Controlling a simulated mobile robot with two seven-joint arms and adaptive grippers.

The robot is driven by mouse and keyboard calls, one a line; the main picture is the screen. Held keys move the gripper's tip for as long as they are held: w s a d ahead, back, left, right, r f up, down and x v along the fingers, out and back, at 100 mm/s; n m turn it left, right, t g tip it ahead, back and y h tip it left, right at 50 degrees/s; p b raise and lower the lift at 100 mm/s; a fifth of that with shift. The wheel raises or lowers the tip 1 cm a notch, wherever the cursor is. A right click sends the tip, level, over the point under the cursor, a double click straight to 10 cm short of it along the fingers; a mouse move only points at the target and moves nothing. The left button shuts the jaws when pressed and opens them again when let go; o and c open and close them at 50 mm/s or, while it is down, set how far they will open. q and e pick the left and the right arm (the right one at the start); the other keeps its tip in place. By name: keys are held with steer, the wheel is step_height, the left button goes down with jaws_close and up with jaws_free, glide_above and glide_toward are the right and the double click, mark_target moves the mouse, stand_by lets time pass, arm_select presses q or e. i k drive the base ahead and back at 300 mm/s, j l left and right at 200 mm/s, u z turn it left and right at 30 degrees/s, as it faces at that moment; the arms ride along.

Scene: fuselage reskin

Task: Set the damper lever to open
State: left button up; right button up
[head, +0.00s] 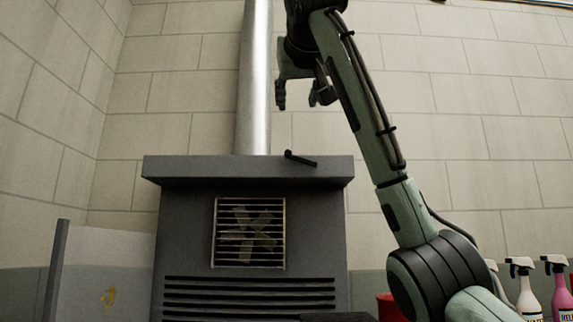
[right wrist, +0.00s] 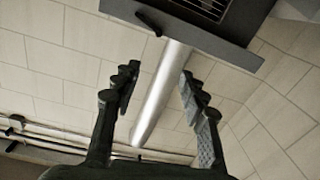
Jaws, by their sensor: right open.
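The damper lever (head: 300,158) is a small black bar on the top front edge of a dark grey cabinet, right of the metal duct. It tilts slightly, its right end lower. In the right wrist view the lever (right wrist: 148,23) lies beyond the fingertips, beside the duct, towards the top of the picture. My right gripper (head: 299,98) hangs above the lever, its fingers pointing down, clear of it. In the right wrist view my right gripper (right wrist: 158,88) is open, with nothing held; the duct shows between its fingers. My left gripper is out of view.
The silver duct (head: 254,80) rises from the cabinet (head: 180,225), close left of my right gripper. A fan grille (head: 249,232) is in its front. Spray bottles (head: 528,285) stand at lower right. A pale panel (head: 105,275) stands at left. A tiled wall is behind.

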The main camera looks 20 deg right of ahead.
mark_target(288, 153)
steer(key=i+l, duration=0.15)
steer(key=i, duration=0.3)
steer(key=i+l, duration=0.15)
steer(key=i, duration=0.3)
